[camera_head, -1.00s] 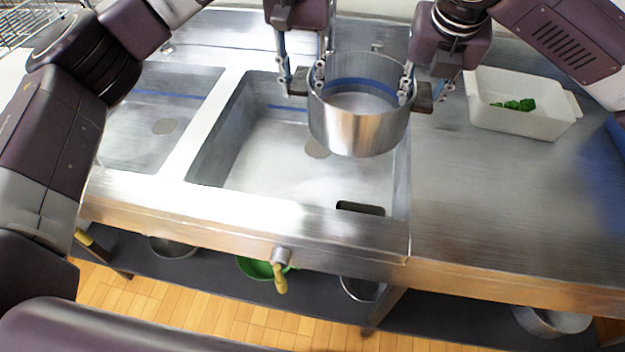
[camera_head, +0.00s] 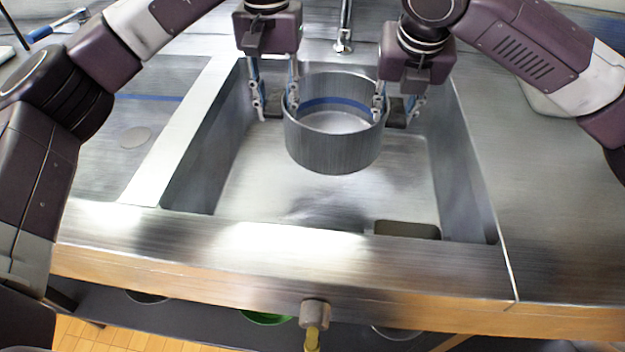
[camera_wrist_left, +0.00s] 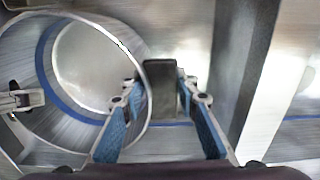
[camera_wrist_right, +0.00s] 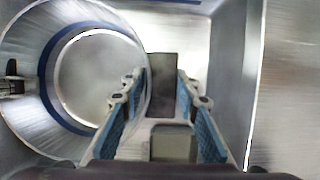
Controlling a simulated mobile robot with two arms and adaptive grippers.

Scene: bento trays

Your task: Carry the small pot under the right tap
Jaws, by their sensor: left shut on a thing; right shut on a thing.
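The small pot (camera_head: 333,153) is a round steel pot, upright and open at the top, with dark handles on both sides. It hangs over the right sink basin (camera_head: 190,165). My left gripper (camera_head: 274,108) is shut on its left handle, shown dark between the fingers in the left wrist view (camera_wrist_left: 161,92). My right gripper (camera_head: 397,108) is shut on its right handle, also between the fingers in the right wrist view (camera_wrist_right: 162,85). The right tap (camera_head: 344,40) shows behind the pot, between my grippers, its spout end just beyond the far rim.
The left basin (camera_head: 150,112) lies left of a steel divider (camera_head: 175,150). Steel counter (camera_head: 545,190) is clear at the right. A white container (camera_head: 545,100) is mostly hidden behind my right arm. A valve with a yellow handle (camera_head: 312,325) sticks out from the front edge.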

